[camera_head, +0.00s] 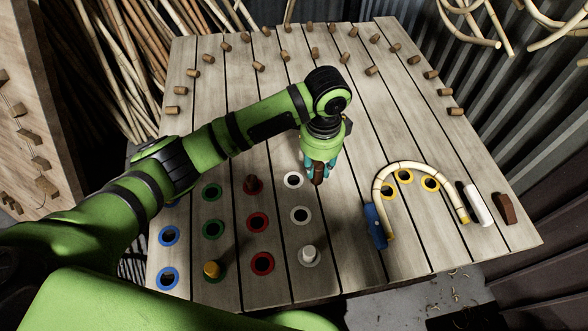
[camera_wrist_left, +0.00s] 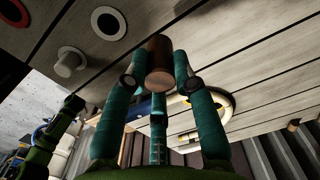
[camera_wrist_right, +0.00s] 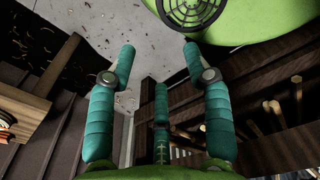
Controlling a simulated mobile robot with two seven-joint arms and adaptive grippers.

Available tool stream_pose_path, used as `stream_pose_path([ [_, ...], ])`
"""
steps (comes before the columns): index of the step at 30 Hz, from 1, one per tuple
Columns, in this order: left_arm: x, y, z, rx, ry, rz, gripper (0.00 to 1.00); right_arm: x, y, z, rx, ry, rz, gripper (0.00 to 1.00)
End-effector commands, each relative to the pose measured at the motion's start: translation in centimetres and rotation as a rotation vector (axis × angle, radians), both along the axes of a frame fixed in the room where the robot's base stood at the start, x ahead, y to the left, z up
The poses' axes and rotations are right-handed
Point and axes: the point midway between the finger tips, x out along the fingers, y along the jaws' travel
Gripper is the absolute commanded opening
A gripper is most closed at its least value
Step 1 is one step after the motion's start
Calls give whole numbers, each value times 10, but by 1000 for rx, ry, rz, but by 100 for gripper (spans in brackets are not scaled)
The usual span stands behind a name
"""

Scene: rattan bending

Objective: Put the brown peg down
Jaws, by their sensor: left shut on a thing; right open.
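My left gripper (camera_head: 320,166) reaches over the middle of the wooden board. It is shut on the brown peg (camera_head: 318,174), which shows between its teal fingers in the left wrist view (camera_wrist_left: 160,62). The peg is close to the board, just right of the white-ringed holes; I cannot tell whether it touches the board. My right gripper (camera_wrist_right: 158,60) is open and empty in the right wrist view, away from the board, with the floor and a green part of my own body beyond it.
The slatted board (camera_head: 340,215) has blue, green, red, white and yellow ringed holes. A red peg (camera_head: 253,184), yellow peg (camera_head: 212,269) and white peg (camera_head: 308,253) stand in it. A bent rattan cane (camera_head: 408,168), blue block (camera_head: 375,226), white piece (camera_head: 478,205) and brown block (camera_head: 506,208) lie right.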

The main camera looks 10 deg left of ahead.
Motion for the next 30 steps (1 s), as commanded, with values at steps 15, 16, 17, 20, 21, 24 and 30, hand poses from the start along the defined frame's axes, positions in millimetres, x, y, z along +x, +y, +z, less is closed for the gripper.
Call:
stream_pose_path([
  [15, 17, 60, -49, 0, 3, 0, 3, 11, -2, 17, -1, -21, 0, 51],
  [16, 17, 60, -54, 0, 3, 0, 3, 12, -2, 18, -1, -21, 0, 51],
  [17, 17, 60, -58, 1, 3, -1, 3, 11, -1, 18, -1, -21, 0, 51],
  [20, 18, 60, -71, 0, 1, -1, 3, 11, -1, 20, 0, -20, 0, 51],
  [21, 18, 60, -74, 0, 1, 0, 3, 11, 0, 20, 1, -20, -1, 51],
  [24, 18, 60, -77, -1, -1, -1, 3, 11, 2, 20, 3, -20, -2, 51],
  [30, 18, 60, -78, -1, -1, -2, 3, 11, 6, 20, 9, -20, -3, 51],
])
